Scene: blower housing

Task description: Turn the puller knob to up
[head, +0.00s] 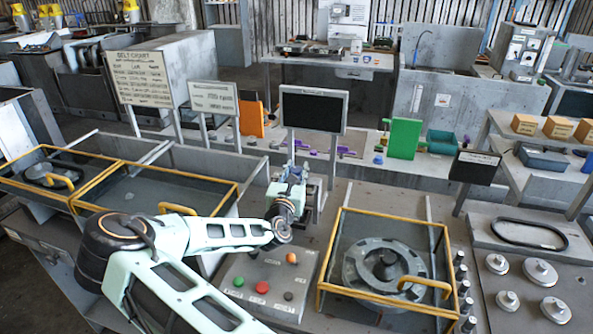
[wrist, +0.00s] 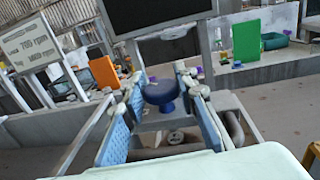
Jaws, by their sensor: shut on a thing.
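The puller knob (wrist: 161,93) is a dark blue rounded cap on a short stem, in the middle of the wrist view. It stands on a grey housing under the black screen. My gripper (wrist: 160,80) has its pale-tipped, blue-padded fingers on either side of the knob and is shut on it. In the head view my gripper (head: 292,178) is at the housing just below the screen (head: 313,110), and it hides the knob there. I cannot read a position mark for the knob.
A control panel (head: 243,276) with coloured buttons lies in front of my arm. A yellow-framed guard (head: 334,243) over a round flange stands to the right. Sign boards (head: 213,98) stand to the left. Green (head: 404,138) and orange (head: 251,119) panels stand behind.

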